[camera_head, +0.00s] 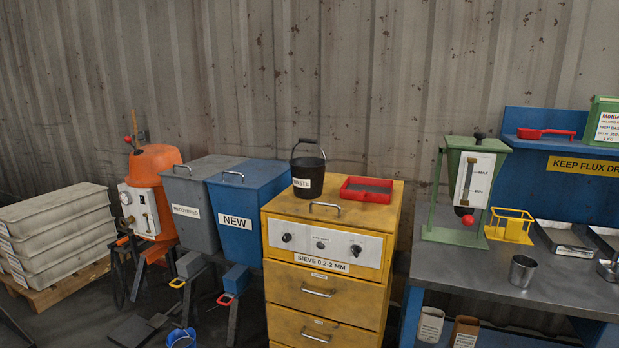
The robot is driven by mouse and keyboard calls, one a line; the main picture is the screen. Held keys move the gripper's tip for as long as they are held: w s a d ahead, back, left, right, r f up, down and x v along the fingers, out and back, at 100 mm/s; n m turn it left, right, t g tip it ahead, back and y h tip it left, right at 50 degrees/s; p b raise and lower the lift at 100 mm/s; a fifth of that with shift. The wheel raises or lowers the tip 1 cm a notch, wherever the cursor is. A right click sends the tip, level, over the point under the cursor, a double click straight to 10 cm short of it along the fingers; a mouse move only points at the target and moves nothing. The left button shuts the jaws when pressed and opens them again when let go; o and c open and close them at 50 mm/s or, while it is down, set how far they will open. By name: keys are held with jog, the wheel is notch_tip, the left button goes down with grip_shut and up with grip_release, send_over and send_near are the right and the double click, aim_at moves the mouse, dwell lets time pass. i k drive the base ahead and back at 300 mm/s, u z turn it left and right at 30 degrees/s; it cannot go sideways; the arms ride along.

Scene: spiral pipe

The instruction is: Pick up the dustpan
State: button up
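No object here can be named as the dustpan with certainty. A red scoop-like thing with a handle (545,133) lies on the blue shelf at the right. A shallow red-rimmed tray (367,189) with a grey inside sits on top of the yellow cabinet, right of the black bucket. A dark flat thing (133,331) lies on the floor at the lower left, with a lighter handle-like piece at its right end; it is too dim to tell what it is. My gripper is not in view.
The yellow sieve cabinet (325,297) carries a black waste bucket (307,171). Left of it stand blue (247,205) and grey (190,195) bins and an orange machine (152,165). A metal workbench (480,275) at the right holds a green hopper (470,185) and a metal cup (522,271).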

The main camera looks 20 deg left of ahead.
aim_at(378, 191)
jog(key=z, duration=0.35)
jog(key=i, duration=1.2)
jog(key=u, duration=0.85)
jog(key=i, duration=0.9)
jog(key=u, duration=0.15)
